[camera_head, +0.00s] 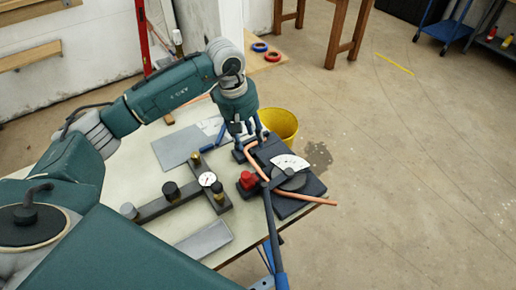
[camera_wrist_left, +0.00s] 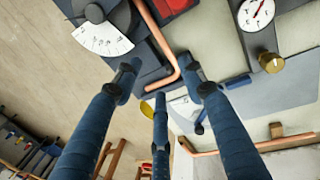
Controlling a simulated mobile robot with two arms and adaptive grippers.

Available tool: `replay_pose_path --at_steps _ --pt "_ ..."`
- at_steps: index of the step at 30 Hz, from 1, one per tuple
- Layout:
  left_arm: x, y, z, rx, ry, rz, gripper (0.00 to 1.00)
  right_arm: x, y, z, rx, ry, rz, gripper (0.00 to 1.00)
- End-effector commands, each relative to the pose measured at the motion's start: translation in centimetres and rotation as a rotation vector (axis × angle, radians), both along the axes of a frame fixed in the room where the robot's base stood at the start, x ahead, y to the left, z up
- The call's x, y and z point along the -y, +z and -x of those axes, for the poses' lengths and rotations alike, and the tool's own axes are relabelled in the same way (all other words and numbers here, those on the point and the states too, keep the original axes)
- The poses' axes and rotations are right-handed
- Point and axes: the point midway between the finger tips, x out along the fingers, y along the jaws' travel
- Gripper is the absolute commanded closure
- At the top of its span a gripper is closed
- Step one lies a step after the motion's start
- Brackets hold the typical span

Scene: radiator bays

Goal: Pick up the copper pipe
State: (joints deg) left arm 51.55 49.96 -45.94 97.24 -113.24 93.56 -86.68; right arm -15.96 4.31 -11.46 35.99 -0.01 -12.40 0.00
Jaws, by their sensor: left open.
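A bent copper pipe (camera_head: 300,195) lies in a dark bending tool (camera_head: 305,205) with a white angle scale on the table's right side. One end sticks out past the table edge; the other end bends near my left gripper (camera_head: 250,138). In the left wrist view the copper pipe (camera_wrist_left: 158,38) runs down to its bend, close to the spread fingertips of my left gripper (camera_wrist_left: 163,85). The fingers are open, pointing down over the bend; contact cannot be told. A second copper length (camera_wrist_left: 280,143) shows lower right in that view. My right gripper is out of view.
A pressure gauge (camera_head: 207,179) stands on a dark manifold, with a red part (camera_head: 248,180) beside the bender. The bender's long handle (camera_head: 272,235) extends toward me. A yellow bucket (camera_head: 281,124) is behind the bender. Grey plates lie on the table.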

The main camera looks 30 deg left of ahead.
Motion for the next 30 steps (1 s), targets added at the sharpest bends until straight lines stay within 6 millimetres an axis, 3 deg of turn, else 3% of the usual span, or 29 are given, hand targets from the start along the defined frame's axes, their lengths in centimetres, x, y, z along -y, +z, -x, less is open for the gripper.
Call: replay_pose_path --at_steps 6,12,18,22,30 --pt "0.4 -3.2 -0.4 -0.004 0.000 0.001 0.59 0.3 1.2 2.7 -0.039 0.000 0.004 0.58" --pt "0.5 -4.6 -0.5 -0.004 0.001 0.000 0.59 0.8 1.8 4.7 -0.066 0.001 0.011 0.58" --pt "0.6 -7.2 -0.5 -0.007 0.001 0.001 0.59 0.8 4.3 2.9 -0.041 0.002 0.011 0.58" --pt "0.8 -8.9 -0.9 -0.003 0.001 0.001 0.59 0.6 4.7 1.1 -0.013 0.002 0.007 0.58" --pt "0.8 -9.6 -1.0 -0.001 0.000 0.001 0.59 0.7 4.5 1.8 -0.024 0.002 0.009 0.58"
